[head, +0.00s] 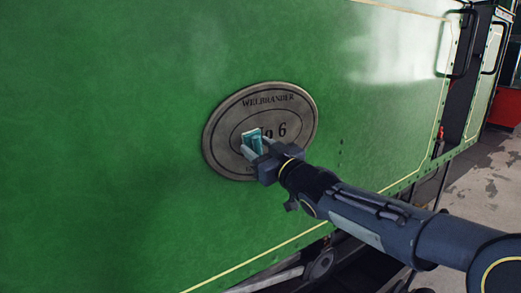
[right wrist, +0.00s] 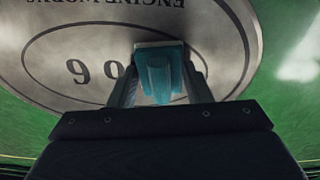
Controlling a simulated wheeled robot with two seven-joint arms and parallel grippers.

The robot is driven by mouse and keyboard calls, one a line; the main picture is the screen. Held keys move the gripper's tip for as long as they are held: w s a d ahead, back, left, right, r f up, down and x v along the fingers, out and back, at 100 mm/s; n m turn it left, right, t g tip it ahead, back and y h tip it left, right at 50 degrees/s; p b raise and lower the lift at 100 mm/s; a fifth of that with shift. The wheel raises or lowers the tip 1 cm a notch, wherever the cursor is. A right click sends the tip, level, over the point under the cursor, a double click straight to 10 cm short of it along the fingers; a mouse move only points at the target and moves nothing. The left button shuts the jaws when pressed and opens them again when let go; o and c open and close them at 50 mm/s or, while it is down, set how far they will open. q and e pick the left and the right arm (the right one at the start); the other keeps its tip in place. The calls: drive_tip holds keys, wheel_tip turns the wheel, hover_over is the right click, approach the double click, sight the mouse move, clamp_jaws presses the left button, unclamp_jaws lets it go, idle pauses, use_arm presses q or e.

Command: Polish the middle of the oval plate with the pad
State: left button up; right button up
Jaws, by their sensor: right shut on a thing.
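My right gripper (head: 257,146) is shut on the pad (head: 252,139), a small teal block with a pale face. The pad (right wrist: 160,75) is in front of the plate's middle, over part of the lettering. I cannot tell whether its face touches the plate. My left gripper is not in view.
The green side panel (head: 110,120) is flat and clear around the plate. A dark handrail (head: 463,45) stands at the upper right. A red object (head: 505,107) and paved ground (head: 480,175) are at the far right. Dark running gear shows below the panel.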

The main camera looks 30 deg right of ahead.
drive_tip(key=shift+s+d+r+p, duration=0.1)
drive_tip(key=shift+s+p, duration=0.1)
drive_tip(key=shift+s, duration=0.7)
drive_tip(key=shift+s+d+f+p, duration=0.1)
drive_tip(key=shift+s+p, duration=0.1)
drive_tip(key=shift+s, duration=0.7)
drive_tip(key=shift+s+d+r+p, duration=0.1)
drive_tip(key=shift+s+p, duration=0.1)
drive_tip(key=shift+s, duration=0.95)
drive_tip(key=shift+s, duration=0.1)
drive_tip(key=shift+s+d+p, duration=0.1)
drive_tip(key=shift+s+p, duration=0.4)
drive_tip(key=shift+s, duration=0.9)
